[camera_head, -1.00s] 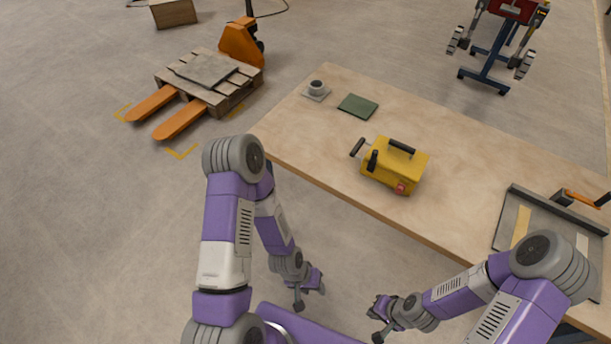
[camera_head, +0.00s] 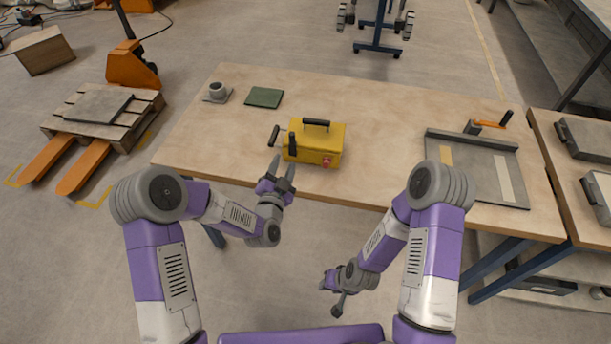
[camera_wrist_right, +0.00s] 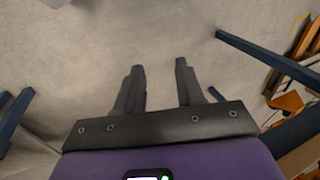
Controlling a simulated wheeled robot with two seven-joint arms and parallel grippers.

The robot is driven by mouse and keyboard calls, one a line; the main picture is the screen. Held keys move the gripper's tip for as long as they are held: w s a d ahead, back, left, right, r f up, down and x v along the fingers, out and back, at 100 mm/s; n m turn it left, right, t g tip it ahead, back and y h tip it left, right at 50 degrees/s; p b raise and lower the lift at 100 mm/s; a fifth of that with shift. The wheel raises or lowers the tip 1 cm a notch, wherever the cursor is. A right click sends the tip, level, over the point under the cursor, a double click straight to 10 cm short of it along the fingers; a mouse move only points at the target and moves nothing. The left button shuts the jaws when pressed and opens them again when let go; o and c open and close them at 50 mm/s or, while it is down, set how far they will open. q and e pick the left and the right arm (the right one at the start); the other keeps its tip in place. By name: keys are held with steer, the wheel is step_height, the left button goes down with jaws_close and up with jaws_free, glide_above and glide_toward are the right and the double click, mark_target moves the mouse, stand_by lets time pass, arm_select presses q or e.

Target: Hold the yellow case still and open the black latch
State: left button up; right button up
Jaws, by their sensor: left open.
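The yellow case (camera_head: 325,150) stands upright on the wooden table (camera_head: 390,150), with a black handle on top and a red part low on its front. A black upright piece (camera_head: 292,146) at its left front looks like the latch. Another black bar (camera_head: 274,136) sticks out at its left side. My left gripper (camera_head: 282,168) is open and empty at the table's front edge, just in front of the case's left end; whether it touches is unclear. My right gripper (camera_head: 329,299) is low in front of the table, away from the case. Its fingers are apart and empty in the right wrist view (camera_wrist_right: 160,68).
A grey cup on a saucer (camera_head: 216,94) and a green pad (camera_head: 264,97) lie at the back left of the table. The tabletop between case and tray is clear.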

steer(key=o, duration=0.3)
steer(key=w+r+t+h, duration=0.1)
steer(key=w+t, duration=0.4)
steer(key=w, duration=0.6)
steer(key=shift+a+r+h, duration=0.25)
steer(key=shift+a+h, duration=0.2)
steer(key=shift+h, duration=0.25)
steer(key=w+a+r+t+h, duration=0.3)
steer(key=w+a+r+t, duration=0.2)
steer(key=w+r+t, duration=0.65)
steer(key=w+d+r+h, duration=0.1)
steer(key=r, duration=0.1)
steer(key=w+d+r, duration=0.1)
steer(key=d+r, duration=0.1)
steer(key=d+r+h, duration=0.1)
steer(key=d+r, duration=0.1)
steer(key=shift+w+d+r+g+h, duration=0.1)
steer(key=shift+w+r+g+h, duration=0.2)
steer(key=shift+w+r+g, duration=0.1)
steer(key=x, duration=0.7)
steer(key=shift+w+r, duration=0.1)
jaws_close()
